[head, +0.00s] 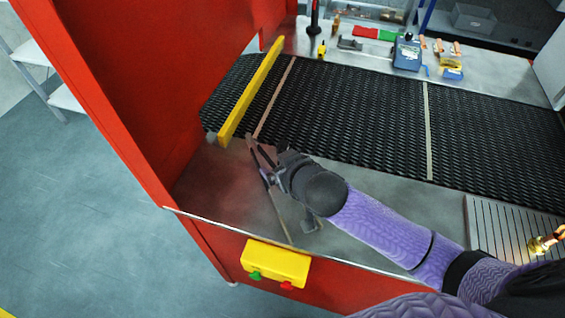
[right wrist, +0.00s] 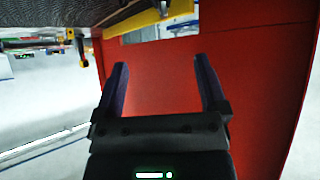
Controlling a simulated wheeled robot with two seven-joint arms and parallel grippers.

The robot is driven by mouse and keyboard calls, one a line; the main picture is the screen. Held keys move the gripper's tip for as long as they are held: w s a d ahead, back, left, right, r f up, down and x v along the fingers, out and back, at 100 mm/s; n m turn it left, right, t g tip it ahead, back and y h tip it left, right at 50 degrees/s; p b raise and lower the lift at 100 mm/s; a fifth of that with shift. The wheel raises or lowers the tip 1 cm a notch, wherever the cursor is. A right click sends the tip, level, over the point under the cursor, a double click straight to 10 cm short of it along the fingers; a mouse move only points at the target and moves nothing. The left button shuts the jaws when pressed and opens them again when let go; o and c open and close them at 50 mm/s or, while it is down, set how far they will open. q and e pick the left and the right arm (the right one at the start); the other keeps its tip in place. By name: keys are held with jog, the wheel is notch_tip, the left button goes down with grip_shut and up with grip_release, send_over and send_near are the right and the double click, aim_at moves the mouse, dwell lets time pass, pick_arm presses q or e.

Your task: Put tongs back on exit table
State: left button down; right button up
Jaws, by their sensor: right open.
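My right gripper (head: 257,158) is open over the steel surface (head: 215,185) in front of the black mesh belt, near the end of the yellow bar. It also shows in the right wrist view (right wrist: 160,75), with nothing between its fingers and the red panel beyond them. A thin tan strip (head: 281,215) and a small dark piece (head: 309,224) show on the steel beside and below the gripper, partly hidden by it. I cannot tell whether they are the tongs. My left gripper is not in view.
The mesh belt (head: 365,105) runs behind my right arm, with a yellow bar (head: 250,90) across it. A red wall (head: 150,90) stands at left. A blue device (head: 407,54) and small items stand on the back ledge. A yellow control box (head: 275,261) is in front.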

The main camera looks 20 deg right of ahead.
jog(key=p+v, duration=0.2)
jog(key=v, duration=1)
jog(key=shift+r+p, duration=0.35)
jog(key=shift+r, duration=0.2)
jog(key=shift+d, duration=0.1)
